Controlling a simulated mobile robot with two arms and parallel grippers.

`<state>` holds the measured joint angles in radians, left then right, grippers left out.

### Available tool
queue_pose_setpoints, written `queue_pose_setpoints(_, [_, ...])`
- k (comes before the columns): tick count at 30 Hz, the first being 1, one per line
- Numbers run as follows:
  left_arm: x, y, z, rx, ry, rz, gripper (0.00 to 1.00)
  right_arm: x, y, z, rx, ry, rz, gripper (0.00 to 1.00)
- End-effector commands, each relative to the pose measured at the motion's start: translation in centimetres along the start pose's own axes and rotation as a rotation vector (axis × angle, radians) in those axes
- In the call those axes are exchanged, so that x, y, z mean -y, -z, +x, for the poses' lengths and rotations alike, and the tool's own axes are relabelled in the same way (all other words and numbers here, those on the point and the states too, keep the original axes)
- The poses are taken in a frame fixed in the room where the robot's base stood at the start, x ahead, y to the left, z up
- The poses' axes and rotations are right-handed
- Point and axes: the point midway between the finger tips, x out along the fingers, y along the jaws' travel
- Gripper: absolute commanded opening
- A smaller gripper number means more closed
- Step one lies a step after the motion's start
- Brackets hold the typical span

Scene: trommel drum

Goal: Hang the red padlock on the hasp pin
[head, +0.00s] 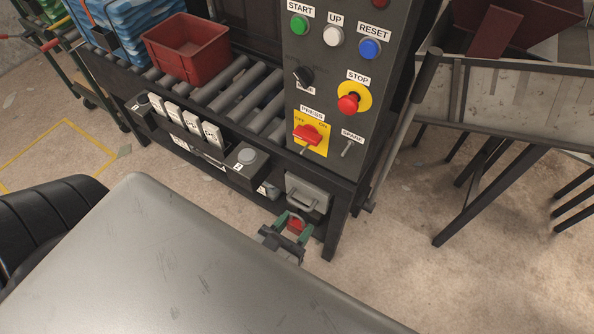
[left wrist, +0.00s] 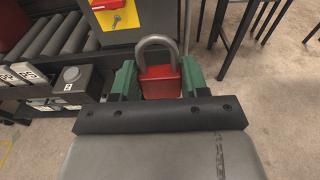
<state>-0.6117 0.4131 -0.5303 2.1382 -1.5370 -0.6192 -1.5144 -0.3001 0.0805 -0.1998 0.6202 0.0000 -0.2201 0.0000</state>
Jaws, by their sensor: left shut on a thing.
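The red padlock (head: 295,225) is held between the green fingers of my left gripper (head: 291,228), low in front of the control panel's base. In the left wrist view the red padlock (left wrist: 159,80) is upright, its grey shackle up, with the green fingers of my left gripper (left wrist: 159,84) against both sides. A yellow PRESS plate (head: 321,143) on the panel carries a red switch (head: 307,134) and a small grey pin (head: 304,150) at its lower edge. This pin (left wrist: 116,20) also shows in the left wrist view. The padlock is below the plate and apart from it.
A second small pin (head: 346,151) sits under a SPARE label. A roller conveyor (head: 232,92) bears a red bin (head: 188,51). Metal legs stand at right.

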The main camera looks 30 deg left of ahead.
Motion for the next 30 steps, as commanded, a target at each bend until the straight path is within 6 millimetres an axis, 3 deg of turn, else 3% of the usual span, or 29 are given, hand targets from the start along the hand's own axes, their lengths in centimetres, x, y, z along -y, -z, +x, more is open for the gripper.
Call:
queue_pose_setpoints(14, [0.0,0.2,-1.1,0.000,0.000,-0.002,0.18,0.1,0.0,0.4,0.000,0.002,0.001,0.43])
queue_pose_setpoints(30, [0.0,0.7,-4.2,-0.001,0.001,-0.001,0.18,0.2,-0.1,1.5,0.000,0.002,0.000,0.43])
